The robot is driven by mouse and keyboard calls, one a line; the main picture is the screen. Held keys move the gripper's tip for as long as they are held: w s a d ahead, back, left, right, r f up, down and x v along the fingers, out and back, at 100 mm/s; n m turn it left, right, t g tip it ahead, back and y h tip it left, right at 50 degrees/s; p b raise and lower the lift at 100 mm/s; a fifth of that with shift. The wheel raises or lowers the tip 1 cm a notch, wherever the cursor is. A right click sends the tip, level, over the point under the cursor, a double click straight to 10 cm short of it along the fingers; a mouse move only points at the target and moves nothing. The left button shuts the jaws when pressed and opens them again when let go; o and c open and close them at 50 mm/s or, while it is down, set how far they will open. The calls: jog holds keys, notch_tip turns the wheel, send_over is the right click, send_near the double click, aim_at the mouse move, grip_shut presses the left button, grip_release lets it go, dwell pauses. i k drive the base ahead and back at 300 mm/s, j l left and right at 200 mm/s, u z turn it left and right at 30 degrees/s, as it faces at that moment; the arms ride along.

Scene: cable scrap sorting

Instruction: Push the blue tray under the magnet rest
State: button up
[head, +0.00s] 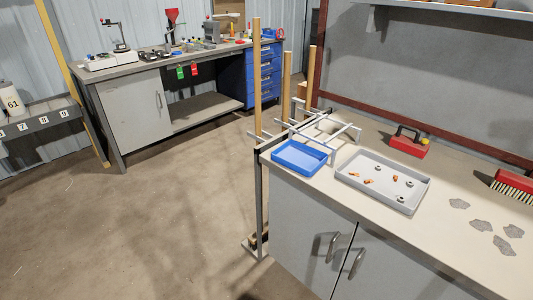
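The blue tray (299,157) lies flat and looks empty at the left end of the near workbench, close to its edge. A pale metal bar frame (345,130) shows just behind it; I cannot tell for sure whether this is the magnet rest. The blue tray is in front of this frame, not under it. A red block with a black handle (408,142), which looks like the magnet, sits on the bench farther right, away from the frame. My gripper does not show in the head view.
A grey tray (427,188) with orange scraps and several small rings lies right of the blue tray. Flat grey pieces (480,225) and a red brush (514,185) lie farther right. Wooden poles (287,85) stand behind the bench's left end. The floor (130,230) at left is open.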

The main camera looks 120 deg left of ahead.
aim_at(302, 159)
jog(key=u, duration=3.5)
jog(key=i+j, duration=0.05)
